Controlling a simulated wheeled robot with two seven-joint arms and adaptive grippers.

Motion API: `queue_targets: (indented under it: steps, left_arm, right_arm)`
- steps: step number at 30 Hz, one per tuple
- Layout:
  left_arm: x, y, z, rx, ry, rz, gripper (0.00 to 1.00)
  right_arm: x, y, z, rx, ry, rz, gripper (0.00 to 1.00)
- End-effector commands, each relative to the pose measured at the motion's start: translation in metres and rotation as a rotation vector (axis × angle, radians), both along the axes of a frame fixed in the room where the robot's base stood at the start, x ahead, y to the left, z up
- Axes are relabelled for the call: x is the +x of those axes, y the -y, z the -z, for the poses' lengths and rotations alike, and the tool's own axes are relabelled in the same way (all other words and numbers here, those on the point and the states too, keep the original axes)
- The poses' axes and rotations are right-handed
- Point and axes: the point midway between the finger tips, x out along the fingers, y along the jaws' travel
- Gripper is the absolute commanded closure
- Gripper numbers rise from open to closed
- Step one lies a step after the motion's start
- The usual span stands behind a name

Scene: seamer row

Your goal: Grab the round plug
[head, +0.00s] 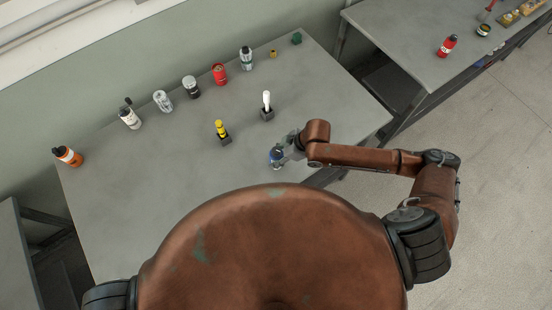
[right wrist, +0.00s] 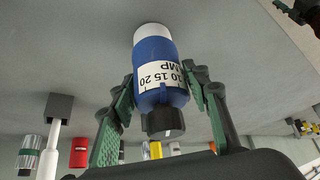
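Which thing is the round plug I cannot tell for sure. A yellow pin (head: 219,127) with a dark lower part and a white round-topped pin (head: 266,99) each stand in a dark block on the table. The white pin also shows in the right wrist view (right wrist: 50,150). My right gripper (right wrist: 160,78) has its fingers on both sides of a blue bottle (right wrist: 160,62) with a white end, a number label and a black cap. Whether the pads press on it is unclear. The bottle also shows in the head view (head: 276,154). My left gripper is out of view.
Along the table (head: 110,205) stand an orange bottle (head: 68,156), a white bottle (head: 129,116), jars, a red can (head: 219,74) and small items. A second table (head: 400,30) at the upper right bears a red bottle (head: 447,45). The table's left front is clear.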

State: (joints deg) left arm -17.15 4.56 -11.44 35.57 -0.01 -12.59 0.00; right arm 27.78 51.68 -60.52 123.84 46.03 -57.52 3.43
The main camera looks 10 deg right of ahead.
Motion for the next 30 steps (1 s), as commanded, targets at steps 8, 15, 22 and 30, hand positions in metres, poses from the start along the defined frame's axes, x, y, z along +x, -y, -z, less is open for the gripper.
queue_targets:
  steps: [8,15,22,30]
  left_arm:
    - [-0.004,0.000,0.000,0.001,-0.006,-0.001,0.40]
    - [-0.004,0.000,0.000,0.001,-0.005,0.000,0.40]
    - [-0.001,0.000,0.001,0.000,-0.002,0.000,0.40]
    - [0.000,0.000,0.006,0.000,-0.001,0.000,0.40]
  right_arm:
    - [0.000,0.000,0.000,0.000,0.000,0.000,0.77]
    - [0.000,0.000,0.000,0.000,0.002,0.000,0.87]
    - [0.001,0.000,-0.004,0.000,0.002,0.000,0.87]
    - [-0.003,0.004,-0.037,0.000,0.004,0.000,0.87]
